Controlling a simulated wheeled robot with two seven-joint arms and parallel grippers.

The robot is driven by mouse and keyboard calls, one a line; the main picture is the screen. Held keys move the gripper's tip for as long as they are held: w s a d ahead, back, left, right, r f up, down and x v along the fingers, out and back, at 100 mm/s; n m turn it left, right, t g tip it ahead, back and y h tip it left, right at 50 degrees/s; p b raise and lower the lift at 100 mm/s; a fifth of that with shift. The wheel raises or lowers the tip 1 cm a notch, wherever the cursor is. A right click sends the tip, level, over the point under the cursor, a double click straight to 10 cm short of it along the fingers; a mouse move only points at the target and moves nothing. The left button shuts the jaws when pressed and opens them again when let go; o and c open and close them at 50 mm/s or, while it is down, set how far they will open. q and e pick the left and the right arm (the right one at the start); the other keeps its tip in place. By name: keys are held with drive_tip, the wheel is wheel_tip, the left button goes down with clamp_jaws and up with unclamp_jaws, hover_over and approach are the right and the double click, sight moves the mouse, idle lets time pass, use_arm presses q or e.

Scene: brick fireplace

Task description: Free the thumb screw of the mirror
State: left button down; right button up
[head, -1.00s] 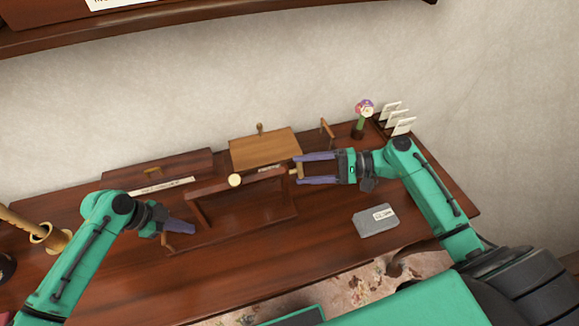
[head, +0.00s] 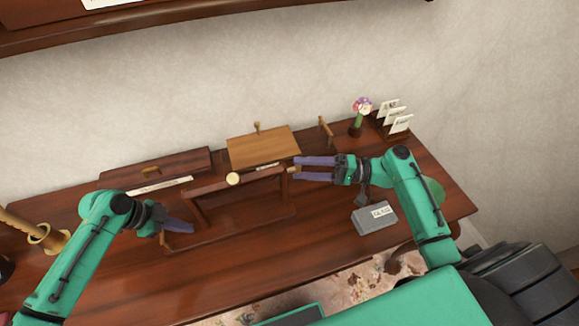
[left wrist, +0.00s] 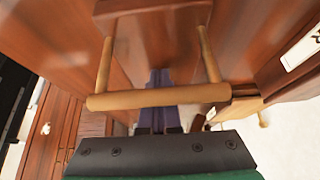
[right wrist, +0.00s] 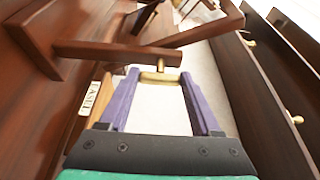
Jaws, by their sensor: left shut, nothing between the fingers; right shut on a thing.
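The mirror (head: 209,187) is a dark wooden frame on a stand in the middle of the desk, with a round brass disc on its top bar. A brass thumb screw (right wrist: 159,78) sits at its right end, beyond a wooden bar in the right wrist view. My right gripper (head: 297,169) is shut on the thumb screw, one purple finger on each side of it. My left gripper (head: 191,228) is shut and empty at the mirror's lower left. In the left wrist view its fingers (left wrist: 160,76) are together, partly hidden behind a wooden handle (left wrist: 160,97).
A light wooden box (head: 264,147) stands behind the mirror. A grey labelled box (head: 375,219) lies below my right arm. A flower vase (head: 357,124) and a card rack (head: 393,126) stand at the back right. A brass pot (head: 48,238) is at the left.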

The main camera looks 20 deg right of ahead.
use_arm(q)
drive_tip(key=shift+s+a+f, duration=0.1)
drive_tip(key=shift+s+f, duration=0.1)
drive_tip(key=shift+f, duration=0.05)
use_arm(e)
drive_tip(key=o, duration=1.4)
drive_tip(key=v, duration=1.2)
drive_tip(key=shift+d, duration=0.1)
use_arm(q)
drive_tip(key=r+p, duration=0.5)
drive_tip(key=r, duration=0.1)
drive_tip(key=shift+w+r+p, duration=0.2)
drive_tip(key=shift+r+p, duration=0.1)
drive_tip(key=shift+p, duration=0.1)
drive_tip(key=shift+f, duration=0.1)
use_arm(e)
wheel_tip(320, 180, up, 5)
drive_tip(key=shift+r, duration=0.25)
